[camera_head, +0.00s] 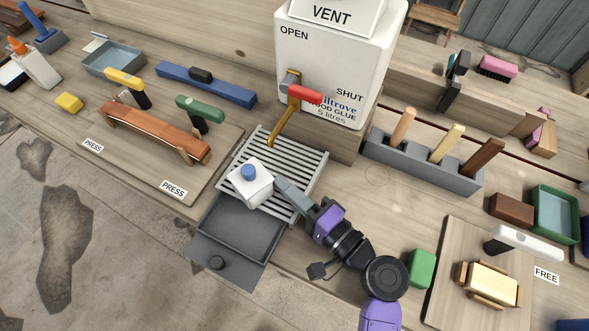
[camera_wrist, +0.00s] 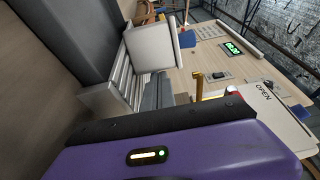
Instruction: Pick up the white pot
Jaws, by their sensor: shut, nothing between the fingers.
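The white pot (camera_head: 251,186) with a blue round knob on top stands on the slatted metal grate (camera_head: 310,165), below the brass spout of the white glue tank. My gripper (camera_head: 281,184) reaches in from the lower right, its fingertips right beside the pot's right side. The fingers are shut with nothing between them. In the wrist view the white pot (camera_wrist: 152,47) shows just beyond the grey fingers (camera_wrist: 157,92). Whether the fingers touch the pot I cannot tell.
The white glue tank (camera_head: 335,60) with a red-handled tap rises behind the grate. An open grey drawer (camera_head: 238,240) lies in front of it. A grey rack with wooden sticks (camera_head: 425,167) is to the right. A green block (camera_head: 421,268) stands near my arm.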

